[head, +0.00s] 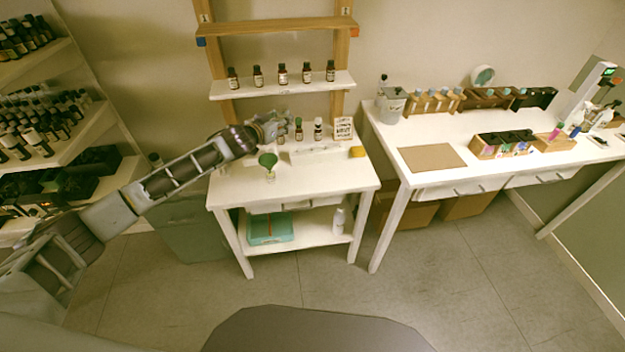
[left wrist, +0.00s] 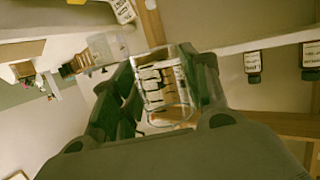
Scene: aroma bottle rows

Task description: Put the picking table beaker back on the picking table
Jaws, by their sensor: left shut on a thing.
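My left gripper (head: 277,122) is over the back part of the small white table (head: 330,178), in front of the wall. In the left wrist view its fingers (left wrist: 168,88) are shut on a clear glass beaker (left wrist: 156,112), which is tilted in that picture. In the head view the beaker is too small and blended with the gripper to make out clearly. I cannot tell whether it touches the table. My right gripper is not in view.
A green funnel (head: 268,160) stands at the table's left. Small bottles (head: 318,130), a sign (head: 343,130) and a yellow block (head: 357,151) are at the back. A shelf of bottles (head: 283,88) hangs above. The table's front is clear. A longer table (head: 480,183) stands right.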

